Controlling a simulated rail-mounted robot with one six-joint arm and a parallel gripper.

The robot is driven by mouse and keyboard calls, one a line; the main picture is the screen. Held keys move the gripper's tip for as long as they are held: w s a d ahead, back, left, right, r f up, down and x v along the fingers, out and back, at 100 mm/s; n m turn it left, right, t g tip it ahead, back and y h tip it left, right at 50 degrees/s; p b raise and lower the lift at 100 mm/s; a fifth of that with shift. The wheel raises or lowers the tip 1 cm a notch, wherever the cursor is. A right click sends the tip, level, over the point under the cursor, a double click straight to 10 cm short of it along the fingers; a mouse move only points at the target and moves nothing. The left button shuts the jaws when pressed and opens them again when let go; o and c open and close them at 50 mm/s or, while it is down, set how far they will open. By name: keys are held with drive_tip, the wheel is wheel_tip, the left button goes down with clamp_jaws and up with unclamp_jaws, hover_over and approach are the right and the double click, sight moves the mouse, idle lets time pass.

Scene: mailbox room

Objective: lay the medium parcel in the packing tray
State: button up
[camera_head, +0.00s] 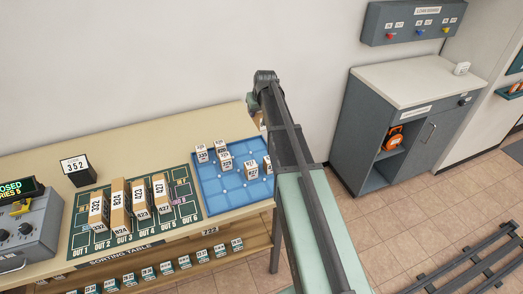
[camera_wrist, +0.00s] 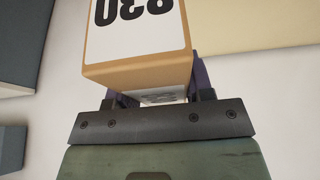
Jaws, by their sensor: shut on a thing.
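My gripper (camera_wrist: 158,92) is shut on a tan parcel (camera_wrist: 138,72) with a white label reading upside down, seemingly 830, its top cut off by the frame. In the head view my arm hides most of the gripper and the parcel, near the wall past the tray's right back corner. The blue tray (camera_head: 213,203), which I take as the packing tray, lies at the table's right end. Several small numbered parcels (camera_head: 225,161) stand in it, mostly toward its back and right. Its front left part is bare.
Several tan parcels (camera_head: 118,207) lie on the green sorting mat (camera_head: 187,220) left of the tray. A grey machine (camera_head: 30,238) is at far left. A grey cabinet (camera_head: 365,130) stands right of my arm.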

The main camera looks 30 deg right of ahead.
wheel_tip(320, 180, down, 17)
drive_tip(key=b, duration=1.4)
drive_tip(key=shift+d+b, duration=0.1)
drive_tip(key=shift+b, duration=0.2)
drive_tip(key=shift+r, duration=0.25)
drive_tip(key=shift+f, duration=0.2)
drive_tip(key=o, duration=1.2)
drive_tip(key=shift+c, duration=0.2)
drive_tip(key=shift+r, duration=0.1)
